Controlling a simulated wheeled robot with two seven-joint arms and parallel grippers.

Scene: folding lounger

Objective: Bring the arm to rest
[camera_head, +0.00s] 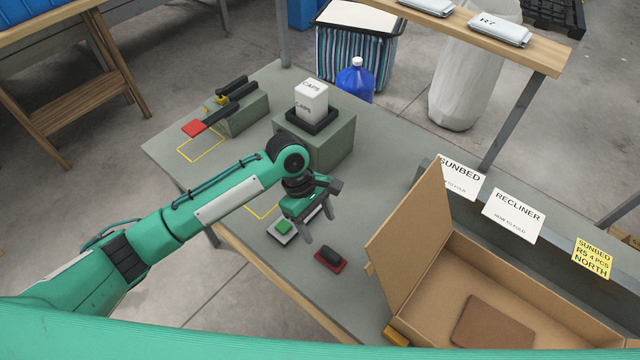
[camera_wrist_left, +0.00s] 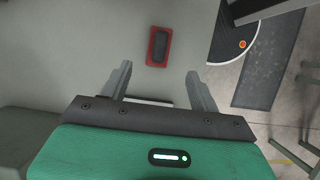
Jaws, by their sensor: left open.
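My left arm (camera_head: 225,195) comes in from the left over the grey workbench (camera_head: 385,160). Its gripper (camera_head: 318,228) hangs above the bench, fingers pointing down and apart, with nothing between them. In the left wrist view the open left gripper (camera_wrist_left: 158,85) shows two separate fingers with bare bench between. Beneath it lies a light plate with a green block (camera_head: 284,228), partly hidden by the gripper. A red pad with a black block (camera_head: 331,258) lies to the right of the gripper; it also shows ahead of the fingers in the left wrist view (camera_wrist_left: 158,47). My right gripper is not in view.
An open cardboard box (camera_head: 490,285) with a brown piece (camera_head: 493,322) inside stands at the right. A grey block carries a white CAPS box (camera_head: 311,101). A shelf (camera_head: 480,30) rises behind.

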